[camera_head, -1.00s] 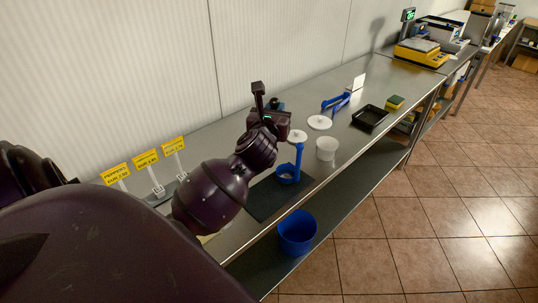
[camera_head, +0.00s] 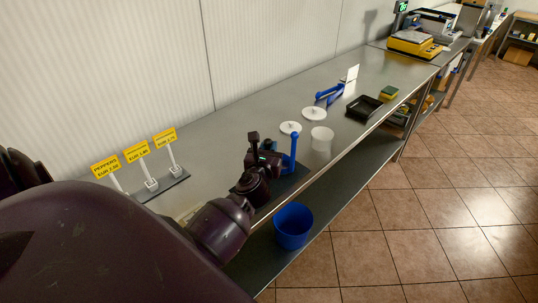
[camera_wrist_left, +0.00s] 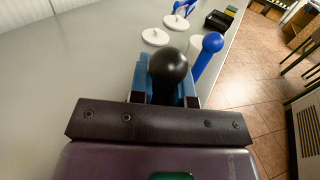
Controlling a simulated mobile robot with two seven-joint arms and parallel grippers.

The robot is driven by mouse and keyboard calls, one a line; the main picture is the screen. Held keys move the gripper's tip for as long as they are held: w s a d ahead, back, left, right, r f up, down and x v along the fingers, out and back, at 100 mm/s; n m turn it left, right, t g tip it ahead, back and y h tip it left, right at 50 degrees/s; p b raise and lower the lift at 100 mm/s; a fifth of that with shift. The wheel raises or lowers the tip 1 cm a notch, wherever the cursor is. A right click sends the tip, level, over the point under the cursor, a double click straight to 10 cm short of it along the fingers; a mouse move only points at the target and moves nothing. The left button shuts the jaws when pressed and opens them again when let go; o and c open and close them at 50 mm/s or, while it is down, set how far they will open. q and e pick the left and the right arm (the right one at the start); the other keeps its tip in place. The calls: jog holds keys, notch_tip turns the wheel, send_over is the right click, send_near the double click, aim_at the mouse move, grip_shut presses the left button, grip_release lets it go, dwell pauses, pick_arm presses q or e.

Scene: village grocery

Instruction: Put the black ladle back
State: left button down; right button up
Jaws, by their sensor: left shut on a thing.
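My left gripper (camera_head: 268,158) is shut on the black ladle's handle, low over the counter by the dark mat (camera_head: 292,183). The ladle's round black knob shows between the fingers in the left wrist view (camera_wrist_left: 168,66) and sticks up above the gripper in the head view (camera_head: 253,138). The ladle's lower part is hidden, so I cannot tell whether it touches anything. A blue ladle (camera_head: 294,150) stands upright just right of the gripper; its knob also shows in the left wrist view (camera_wrist_left: 211,43). Its lower end is hidden. My right gripper is not in view.
A white tub (camera_head: 321,139) and two white lids (camera_head: 290,127) (camera_head: 314,113) lie beyond the mat. A black tray (camera_head: 364,108), a sponge (camera_head: 389,93) and a blue object (camera_head: 330,95) are farther along. Yellow price signs (camera_head: 136,152) stand left. A blue bin (camera_head: 293,226) is below the counter edge.

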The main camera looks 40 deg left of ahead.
pick_arm(q)
jog(key=shift+f, duration=0.75)
jog(key=shift+f+b, duration=0.25)
jog(key=shift+b, duration=0.05)
jog(key=c, duration=1.1)
grip_release()
jog(key=shift+r, duration=0.1)
